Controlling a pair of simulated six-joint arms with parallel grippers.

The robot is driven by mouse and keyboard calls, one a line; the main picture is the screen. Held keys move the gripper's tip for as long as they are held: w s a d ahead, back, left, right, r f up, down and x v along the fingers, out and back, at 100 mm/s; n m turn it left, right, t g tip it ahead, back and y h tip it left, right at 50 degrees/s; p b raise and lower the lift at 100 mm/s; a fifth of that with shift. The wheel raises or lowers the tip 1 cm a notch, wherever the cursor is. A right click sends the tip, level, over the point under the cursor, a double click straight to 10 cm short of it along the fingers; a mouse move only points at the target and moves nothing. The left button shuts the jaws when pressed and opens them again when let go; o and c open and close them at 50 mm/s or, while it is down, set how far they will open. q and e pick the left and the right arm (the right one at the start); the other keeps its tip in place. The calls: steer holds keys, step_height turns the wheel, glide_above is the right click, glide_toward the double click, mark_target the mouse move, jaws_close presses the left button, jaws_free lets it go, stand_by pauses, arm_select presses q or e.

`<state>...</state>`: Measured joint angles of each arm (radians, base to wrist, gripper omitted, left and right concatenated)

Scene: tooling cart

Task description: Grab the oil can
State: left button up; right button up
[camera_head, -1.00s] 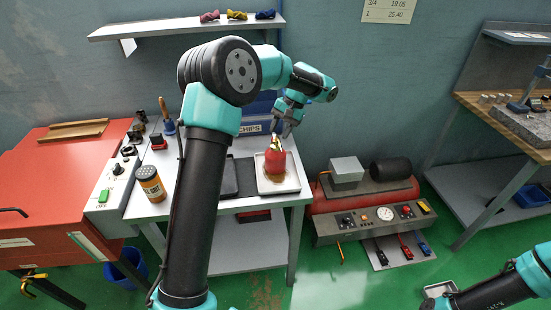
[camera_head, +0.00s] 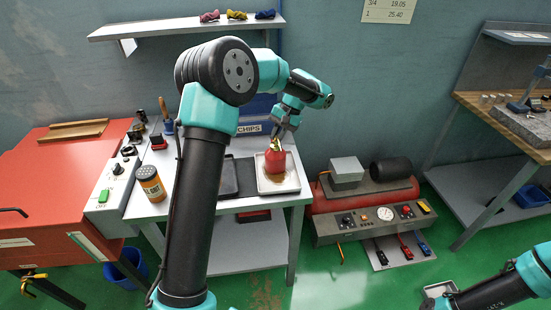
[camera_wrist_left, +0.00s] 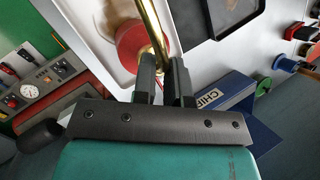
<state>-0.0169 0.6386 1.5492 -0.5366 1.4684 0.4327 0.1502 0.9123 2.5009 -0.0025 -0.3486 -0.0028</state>
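The oil can (camera_head: 275,163) is red with a brass spout and stands upright on a light tray (camera_head: 290,184) on the white cart. In the left wrist view, its red body (camera_wrist_left: 128,38) is near the top and its brass spout (camera_wrist_left: 151,22) runs down to my fingers. My left gripper (camera_head: 284,131) is just above the can at its spout. In the wrist view, the left fingers (camera_wrist_left: 166,72) are close together with the spout end between them; whether they press on it is unclear. My right arm shows at the lower right, its gripper out of view.
A dark tray (camera_head: 230,178) lies left of the can's tray. A blue CHIPS bin (camera_head: 252,115) is behind. A red compressor (camera_head: 365,208) stands on the right.

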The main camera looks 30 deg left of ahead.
arm_select(q)
jaws_close()
steer(key=shift+r, duration=0.2)
stand_by(0.3)
steer(key=shift+r, duration=1.65)
steer(key=s+d+r, duration=0.1)
steer(key=s+d, duration=0.7)
steer(key=s, duration=0.5)
steer(key=shift+s+r, duration=0.15)
steer(key=shift+s, duration=0.25)
